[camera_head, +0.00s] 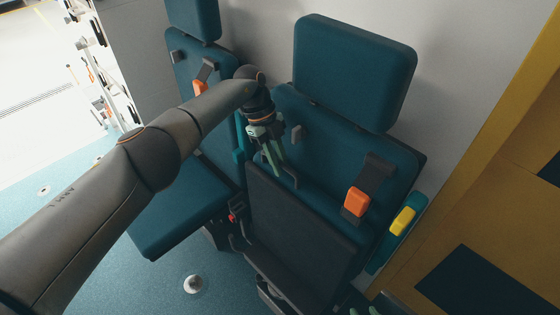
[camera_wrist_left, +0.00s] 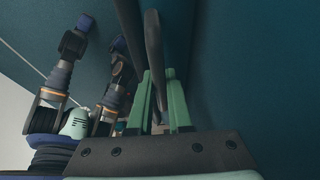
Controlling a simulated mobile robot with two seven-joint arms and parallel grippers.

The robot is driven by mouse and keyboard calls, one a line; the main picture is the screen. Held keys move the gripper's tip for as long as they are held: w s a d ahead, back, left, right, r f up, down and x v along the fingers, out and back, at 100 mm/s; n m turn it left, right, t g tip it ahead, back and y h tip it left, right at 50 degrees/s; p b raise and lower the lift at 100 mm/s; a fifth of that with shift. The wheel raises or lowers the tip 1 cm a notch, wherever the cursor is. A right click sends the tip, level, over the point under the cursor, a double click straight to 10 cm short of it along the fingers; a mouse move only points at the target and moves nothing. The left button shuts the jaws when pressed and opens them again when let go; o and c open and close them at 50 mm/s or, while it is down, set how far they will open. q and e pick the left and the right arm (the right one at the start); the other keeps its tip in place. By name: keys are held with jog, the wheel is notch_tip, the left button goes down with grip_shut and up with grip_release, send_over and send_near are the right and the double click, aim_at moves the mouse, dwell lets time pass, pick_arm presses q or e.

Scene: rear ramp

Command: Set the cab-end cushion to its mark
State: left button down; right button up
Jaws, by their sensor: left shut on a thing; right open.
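Two teal seats stand side by side against the wall. The nearer, right-hand seat has its cushion (camera_head: 300,225) tipped up steeply, with its dark underside showing. I cannot tell from labels which is the cab-end one. My left gripper (camera_head: 272,160) is at the cushion's upper edge, shut on a thin dark handle (camera_head: 290,178). In the left wrist view the green fingers (camera_wrist_left: 158,98) close around the dark bar (camera_wrist_left: 154,58). My right gripper (camera_head: 364,311) shows only as green fingertips at the bottom edge, open. I cannot make out a mark.
The other seat's cushion (camera_head: 182,212) lies folded down on the left. An orange buckle (camera_head: 357,201) hangs on the right-hand backrest (camera_head: 335,140); a yellow-topped part (camera_head: 402,221) is beside it. A yellow panel (camera_head: 500,170) borders the right.

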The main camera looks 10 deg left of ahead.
pick_arm(q)
jog(key=shift+w+d+r, duration=0.15)
jog(key=shift+d+r, duration=0.1)
jog(key=shift+d, duration=0.15)
jog(key=c, duration=0.8)
grip_release()
jog(key=shift+w+f, duration=0.1)
jog(key=shift+c, duration=0.2)
jog(key=shift+a, duration=0.15)
